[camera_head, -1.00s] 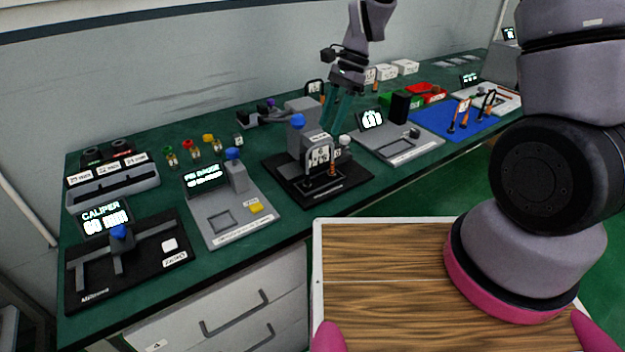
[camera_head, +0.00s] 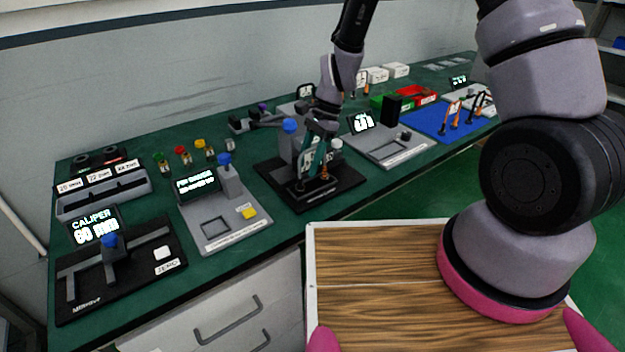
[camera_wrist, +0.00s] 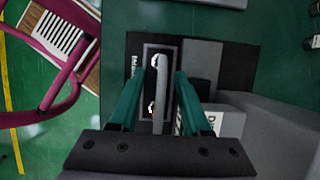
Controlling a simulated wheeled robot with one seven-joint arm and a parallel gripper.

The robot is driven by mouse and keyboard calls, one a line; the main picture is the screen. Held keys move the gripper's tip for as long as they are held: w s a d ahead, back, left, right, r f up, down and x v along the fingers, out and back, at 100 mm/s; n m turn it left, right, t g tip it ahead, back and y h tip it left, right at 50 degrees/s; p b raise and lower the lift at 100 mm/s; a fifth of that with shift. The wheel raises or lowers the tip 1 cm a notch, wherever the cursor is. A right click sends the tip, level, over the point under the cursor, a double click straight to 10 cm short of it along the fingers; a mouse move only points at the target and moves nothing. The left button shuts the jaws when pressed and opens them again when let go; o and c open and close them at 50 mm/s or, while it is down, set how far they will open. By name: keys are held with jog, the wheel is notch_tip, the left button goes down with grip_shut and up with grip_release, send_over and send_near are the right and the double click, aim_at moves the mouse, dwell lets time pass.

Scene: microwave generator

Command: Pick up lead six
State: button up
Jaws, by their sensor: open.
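My gripper (camera_head: 317,160) is low over the black fixture (camera_head: 345,188) in the middle of the bench. Its two teal fingers are open. In the wrist view my gripper (camera_wrist: 160,88) has one finger on each side of a pale lead (camera_wrist: 158,95) with small orange parts. The lead lies over a dark slot of the fixture (camera_wrist: 225,65). In the head view the fingers hide most of it; an orange bit (camera_head: 324,172) shows. I cannot read a number on it, or tell whether the fingers touch it.
A blue-knobbed post (camera_head: 290,126) stands close behind the gripper. The pin gauge unit (camera_head: 232,228) and caliper unit (camera_head: 130,262) are to the left. A grey unit (camera_head: 395,152) and a blue mat (camera_head: 425,118) with several orange-ended leads are to the right.

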jog(key=shift+c, duration=0.3)
grip_shut()
